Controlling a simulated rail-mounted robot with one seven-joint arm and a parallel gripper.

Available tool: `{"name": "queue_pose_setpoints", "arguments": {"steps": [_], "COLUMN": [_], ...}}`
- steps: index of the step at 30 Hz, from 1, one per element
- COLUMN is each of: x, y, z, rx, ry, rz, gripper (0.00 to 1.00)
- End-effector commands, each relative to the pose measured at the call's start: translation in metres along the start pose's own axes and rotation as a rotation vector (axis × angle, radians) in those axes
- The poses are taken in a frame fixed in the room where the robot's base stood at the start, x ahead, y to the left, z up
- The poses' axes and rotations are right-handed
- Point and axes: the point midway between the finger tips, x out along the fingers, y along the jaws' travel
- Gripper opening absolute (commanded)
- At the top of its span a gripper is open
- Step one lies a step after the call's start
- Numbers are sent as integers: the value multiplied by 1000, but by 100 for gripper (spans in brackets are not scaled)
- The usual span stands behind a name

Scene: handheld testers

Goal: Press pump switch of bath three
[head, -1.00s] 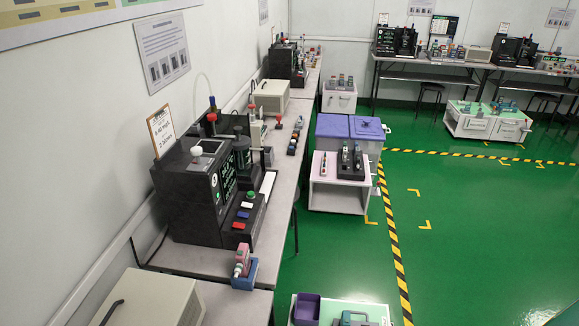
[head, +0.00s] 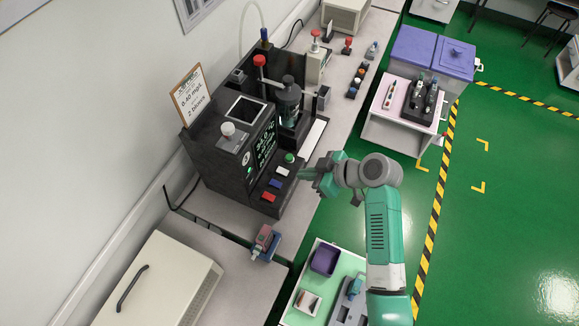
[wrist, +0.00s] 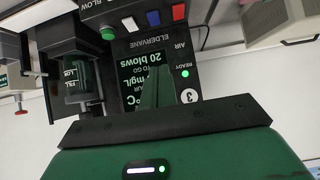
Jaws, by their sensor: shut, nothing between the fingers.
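The black bath unit (head: 215,150) stands on the bench at centre-left, with a lit display and a round "3" badge (wrist: 190,96) on its front. Its sloped front ledge carries a green round button (head: 290,158) and white (head: 282,171), blue (head: 275,183) and red (head: 268,197) switches. The wrist view shows them upside down: green (wrist: 107,33), white (wrist: 130,24), blue (wrist: 153,18), red (wrist: 180,12). I cannot read which is the pump switch. My green gripper (head: 302,175) is shut and empty, beside the ledge near the white switch; contact is not visible. Its fingers (wrist: 158,72) partly cover the display.
A clipboard sign (head: 191,93) and a red-topped knob (head: 259,61) rise from the unit. A pink tester in a blue holder (head: 265,243) sits nearer on the bench. A beige box (head: 165,280) stands front left.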

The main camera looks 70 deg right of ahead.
Motion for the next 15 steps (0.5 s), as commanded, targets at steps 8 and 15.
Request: {"name": "queue_pose_setpoints", "arguments": {"steps": [8, 15], "x": [10, 60], "y": [0, 0], "z": [1, 1], "rx": [0, -1], "ry": [-1, -1], "rz": [-1, 0], "gripper": [0, 0]}}
